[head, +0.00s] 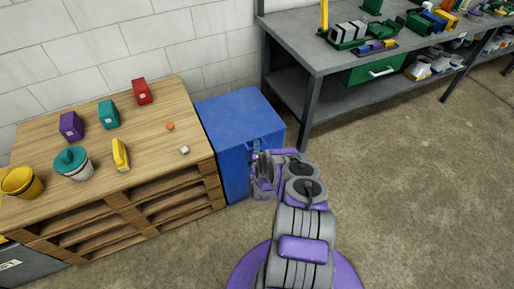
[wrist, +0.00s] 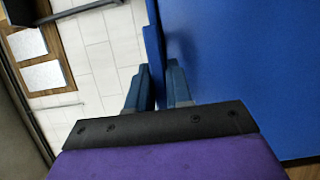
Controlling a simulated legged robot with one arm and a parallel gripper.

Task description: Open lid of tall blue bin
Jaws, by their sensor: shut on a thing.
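The tall blue bin (head: 233,160) stands on the floor between the wooden pallet table and the grey workbench. Its blue lid (head: 238,112) looks flat and closed in the head view. My gripper (head: 259,160) is at the lid's front right edge. In the wrist view, my gripper's fingers (wrist: 158,88) are on either side of a thin blue part (wrist: 153,45) of the bin, shut on it. This looks like the lid's handle or front lip; I cannot tell which. The bin's broad blue surface (wrist: 250,70) fills the right of the wrist view. My wrist hides part of the bin's front.
The concrete floor (head: 420,180) at right is clear.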

